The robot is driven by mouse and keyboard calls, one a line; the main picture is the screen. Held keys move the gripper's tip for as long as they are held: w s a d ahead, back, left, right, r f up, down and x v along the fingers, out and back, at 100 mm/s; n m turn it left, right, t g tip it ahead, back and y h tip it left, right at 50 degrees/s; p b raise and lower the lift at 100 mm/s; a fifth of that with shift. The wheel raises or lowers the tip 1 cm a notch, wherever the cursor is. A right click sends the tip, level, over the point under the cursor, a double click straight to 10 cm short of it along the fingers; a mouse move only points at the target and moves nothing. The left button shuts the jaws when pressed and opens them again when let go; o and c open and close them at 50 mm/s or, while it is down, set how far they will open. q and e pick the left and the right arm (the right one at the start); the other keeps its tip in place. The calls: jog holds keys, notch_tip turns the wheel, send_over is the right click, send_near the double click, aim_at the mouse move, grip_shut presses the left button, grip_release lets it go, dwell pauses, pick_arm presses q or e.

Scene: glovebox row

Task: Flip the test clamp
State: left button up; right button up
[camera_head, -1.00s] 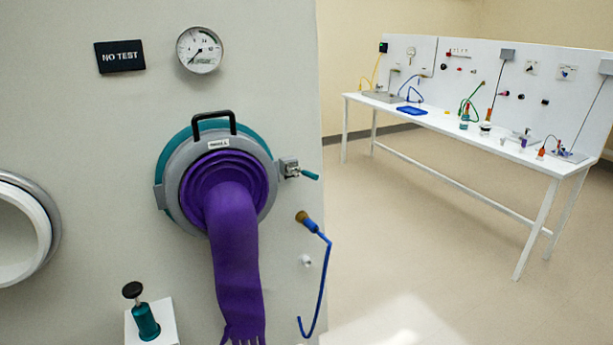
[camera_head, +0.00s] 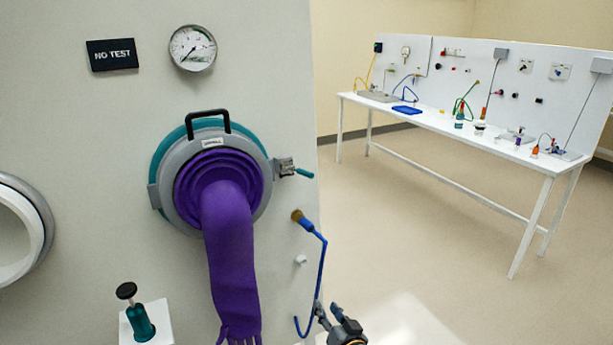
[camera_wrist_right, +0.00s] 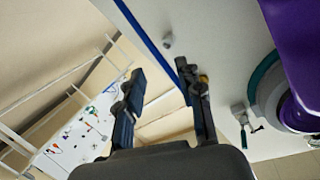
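The test clamp (camera_head: 287,167), a small metal latch with a teal lever pointing right, sits on the right edge of the grey and teal port ring (camera_head: 182,215). It also shows at the right of the right wrist view, as a metal block with a teal lever (camera_wrist_right: 243,115). A purple glove (camera_head: 230,260) hangs from the port. My right gripper (camera_head: 328,311) is at the bottom of the head view, below and right of the clamp and apart from it. My left gripper is not in view.
A blue hose (camera_head: 321,270) hangs from a brass fitting near my right gripper, with a white knob (camera_head: 300,260) beside it. A gauge (camera_head: 193,48) and a NO TEST sign (camera_head: 112,55) are above. A white bench (camera_head: 450,125) stands far right; the floor between is clear.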

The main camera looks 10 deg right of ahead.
notch_tip(320, 180, up, 17)
jog(key=w+m+t, duration=0.1)
jog(key=w+t, duration=0.2)
jog(key=t, duration=0.1)
jog(key=m+t+y, duration=0.1)
jog(key=t, duration=0.1)
send_near(306, 174)
jog(key=p+x, duration=0.1)
jog(key=x, duration=0.2)
jog(key=p+x, duration=0.1)
jog(key=x, duration=0.3)
jog(key=p+x, duration=0.1)
jog(key=x, duration=0.2)
jog(key=shift+w+d+f+p, duration=0.15)
jog(key=shift+w+f+p, duration=0.15)
jog(key=shift+w, duration=0.15)
grip_shut()
